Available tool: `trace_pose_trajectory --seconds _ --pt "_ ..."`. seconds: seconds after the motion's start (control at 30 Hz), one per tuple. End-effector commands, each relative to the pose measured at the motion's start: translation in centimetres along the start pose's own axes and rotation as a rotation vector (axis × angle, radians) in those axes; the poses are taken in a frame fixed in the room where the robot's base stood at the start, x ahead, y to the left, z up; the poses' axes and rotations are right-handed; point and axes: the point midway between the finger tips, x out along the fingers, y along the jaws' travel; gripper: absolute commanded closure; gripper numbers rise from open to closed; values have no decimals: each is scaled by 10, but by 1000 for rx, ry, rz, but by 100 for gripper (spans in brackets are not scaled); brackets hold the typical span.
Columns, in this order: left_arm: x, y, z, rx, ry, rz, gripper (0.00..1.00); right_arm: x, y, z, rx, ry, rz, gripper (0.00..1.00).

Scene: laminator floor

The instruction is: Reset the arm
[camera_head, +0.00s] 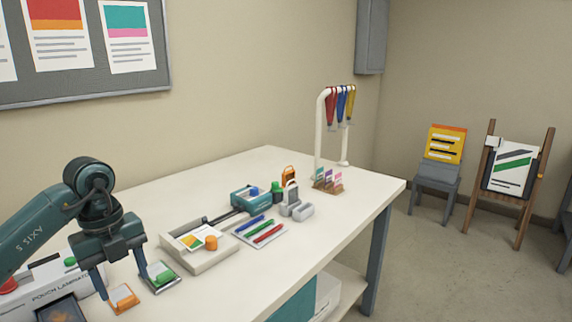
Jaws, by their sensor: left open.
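My left arm comes in from the left in the head view. My left gripper (121,278) points down over the front left of the white table (329,222). Its fingers are apart. An orange-framed card (123,299) lies on the table close to the left finger. A small green item on a grey pad (161,275) lies close to the right finger. I cannot tell whether the fingers touch either one. Nothing shows held between the fingers. My right gripper is not in view.
A pouch laminator (62,290) stands at the lower left. A tray with cards (199,262), a mat with pens (262,232), a teal device (249,196) and a white rack with lanyards (321,130) stand along the table. The table's right front is clear. A chair (436,178) stands beyond.

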Motion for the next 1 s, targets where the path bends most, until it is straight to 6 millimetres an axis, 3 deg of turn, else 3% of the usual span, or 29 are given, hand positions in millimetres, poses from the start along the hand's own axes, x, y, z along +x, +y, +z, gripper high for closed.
trace_pose_trajectory --seconds 0.03,0.1,0.17,0.3,0.4,0.5,0.63,0.77,0.87,0.9,1.0 --pt "18 -14 -22 75 78 -44 43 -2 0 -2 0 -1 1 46" --pt "34 -30 -49 162 174 -125 43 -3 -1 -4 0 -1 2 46" --pt "46 -44 -75 232 264 -208 43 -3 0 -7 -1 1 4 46" --pt "62 -76 -153 366 530 -475 43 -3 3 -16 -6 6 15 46" --pt "54 -96 -212 382 748 -754 43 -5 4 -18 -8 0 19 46" --pt "32 -111 -249 276 931 -1055 43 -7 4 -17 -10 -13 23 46" --pt "8 -120 -254 -38 1061 -1395 43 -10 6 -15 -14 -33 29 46" --pt "18 -112 -224 -508 1049 -1596 43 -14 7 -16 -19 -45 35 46" --pt "55 -91 -200 -917 961 -1607 43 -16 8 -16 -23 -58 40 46" --pt "75 -78 -193 -1078 910 -1574 43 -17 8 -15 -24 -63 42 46" --pt "132 -37 -191 -1431 779 -1414 43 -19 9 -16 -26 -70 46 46"
